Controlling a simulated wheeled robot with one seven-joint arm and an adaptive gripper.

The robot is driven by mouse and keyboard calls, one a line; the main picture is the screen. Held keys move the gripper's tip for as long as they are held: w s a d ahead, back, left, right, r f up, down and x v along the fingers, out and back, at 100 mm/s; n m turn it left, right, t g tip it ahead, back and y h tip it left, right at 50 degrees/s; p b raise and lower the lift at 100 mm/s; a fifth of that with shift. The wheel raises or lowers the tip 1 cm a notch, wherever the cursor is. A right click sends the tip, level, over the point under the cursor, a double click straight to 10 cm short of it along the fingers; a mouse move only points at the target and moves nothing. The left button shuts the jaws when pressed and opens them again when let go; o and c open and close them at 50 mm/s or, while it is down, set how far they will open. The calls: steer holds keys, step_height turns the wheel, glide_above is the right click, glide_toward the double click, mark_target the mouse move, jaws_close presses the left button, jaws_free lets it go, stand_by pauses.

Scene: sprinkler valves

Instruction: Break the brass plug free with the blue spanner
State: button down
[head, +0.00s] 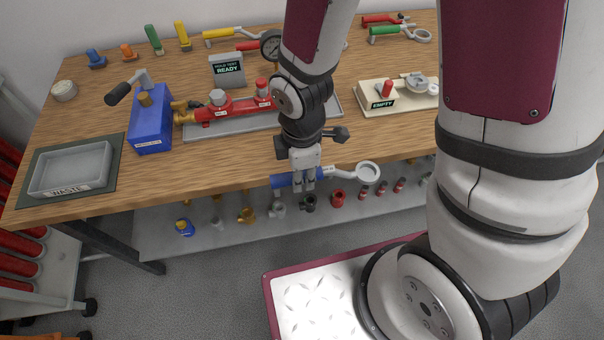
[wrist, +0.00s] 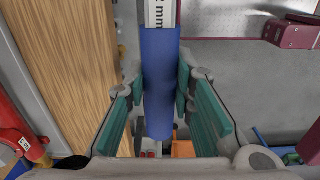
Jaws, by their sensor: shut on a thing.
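The blue spanner has a blue handle (head: 282,181) and a pale grey shank with a ring end (head: 368,172) pointing right. My gripper (head: 303,181) is shut on the blue handle, just in front of the table's front edge. In the wrist view the handle (wrist: 159,85) lies between the two green-padded fingers, with part of an "mm" marking on the shank. A brass fitting (head: 183,112), which may be the brass plug, sits at the left end of the red valve manifold (head: 230,107), beside a blue block. The spanner is well apart from it.
The blue block (head: 151,131) carries a lever with a black knob. A grey waste tray (head: 70,168) stands at the left front. Small parts lie on the lower shelf (head: 200,240).

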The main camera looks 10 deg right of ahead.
steer(key=shift+r+p, duration=1.15)
steer(key=shift+r, duration=0.55)
